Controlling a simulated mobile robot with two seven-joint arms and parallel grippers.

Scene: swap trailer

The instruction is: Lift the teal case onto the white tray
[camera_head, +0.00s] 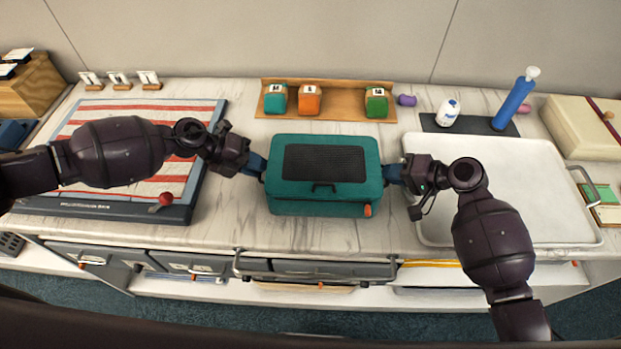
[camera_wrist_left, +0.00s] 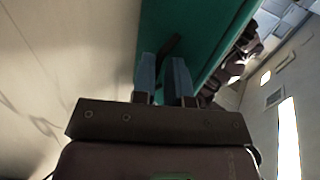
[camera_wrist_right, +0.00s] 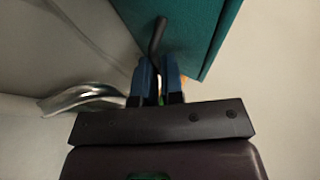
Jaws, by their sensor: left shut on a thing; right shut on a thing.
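The teal case (camera_head: 325,199) is in the middle of the head view, upright, with a dark ribbed lid panel and an orange tag at its front right. I cannot tell whether it touches the counter. My left gripper (camera_head: 260,167) is shut on the dark handle at the case's left side; the case fills the top of the left wrist view (camera_wrist_left: 207,25). My right gripper (camera_head: 390,172) is shut on the handle at its right side, a dark bar between the fingers in the right wrist view (camera_wrist_right: 158,40). The white tray (camera_head: 540,190) lies to the right, empty, partly behind my right arm.
A striped board (camera_head: 90,205) lies left of the case. A wooden rack (camera_head: 340,112) with teal, orange and green blocks stands behind. A dark mat (camera_head: 470,125) with a white bottle (camera_head: 448,112) and blue bottle (camera_head: 512,104) lies behind the tray. A rail (camera_head: 315,276) runs along the front edge.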

